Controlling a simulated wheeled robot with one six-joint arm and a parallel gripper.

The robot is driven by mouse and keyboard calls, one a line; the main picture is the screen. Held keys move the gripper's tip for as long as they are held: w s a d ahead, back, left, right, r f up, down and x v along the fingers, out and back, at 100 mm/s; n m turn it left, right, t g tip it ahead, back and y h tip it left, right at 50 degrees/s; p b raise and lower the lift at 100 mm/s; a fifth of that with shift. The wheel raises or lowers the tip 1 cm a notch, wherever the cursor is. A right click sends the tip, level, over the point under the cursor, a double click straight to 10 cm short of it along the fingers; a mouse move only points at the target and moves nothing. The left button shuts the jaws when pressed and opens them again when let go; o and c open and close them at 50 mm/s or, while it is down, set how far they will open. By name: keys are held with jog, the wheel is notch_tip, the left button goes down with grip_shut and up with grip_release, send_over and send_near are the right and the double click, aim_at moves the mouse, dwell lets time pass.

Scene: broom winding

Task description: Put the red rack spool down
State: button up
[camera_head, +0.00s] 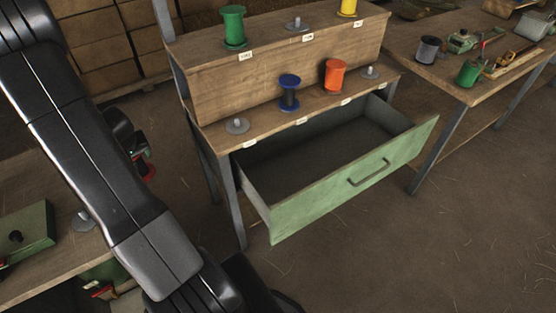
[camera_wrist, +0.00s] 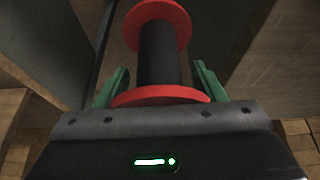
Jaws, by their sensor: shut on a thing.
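The red rack spool, with red flanges and a dark core (camera_wrist: 158,55), sits between the green fingers of my gripper (camera_wrist: 161,70) in the wrist view. My gripper is shut on it. In the head view only a red edge of the spool (camera_head: 149,173) shows beside my arm, above the left bench; my arm hides most of my gripper. The wooden rack (camera_head: 225,95) stands to the right. It bears a green spool (camera_head: 233,27), a yellow spool (camera_head: 348,7), a blue spool (camera_head: 289,92) and an orange spool (camera_head: 334,76). Empty grey pegs show at upper middle (camera_head: 297,24), lower left (camera_head: 236,125) and lower right (camera_head: 370,72).
A green drawer (camera_head: 340,195) stands pulled out below the rack, and its visible inside looks empty. The left bench (camera_head: 50,275) holds a grey peg (camera_head: 83,220) and a green box (camera_head: 25,230). The right bench (camera_head: 420,30) holds spools and tools. Open floor lies in front.

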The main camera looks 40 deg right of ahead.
notch_tip(320, 180, down, 18)
jog(key=b, duration=1.8)
jog(key=s+d+r+m+h, duration=0.1)
jog(key=s+d+r+m, duration=0.2)
jog(key=d, duration=1.1)
jog(key=s+d+r+m+g+h, duration=0.1)
jog(key=s+d+r+m, duration=0.2)
jog(key=s+d+r, duration=0.6)
jog(key=s+d+r+m+h, duration=0.1)
jog(key=s+d+r+m, duration=0.2)
jog(key=s+d, duration=1.3)
jog(key=d+r, duration=0.3)
jog(key=d, duration=0.1)
jog(key=shift+s+d+m+g, duration=0.2)
jog(key=shift+s+m+g, duration=0.1)
jog(key=shift+s, duration=0.05)
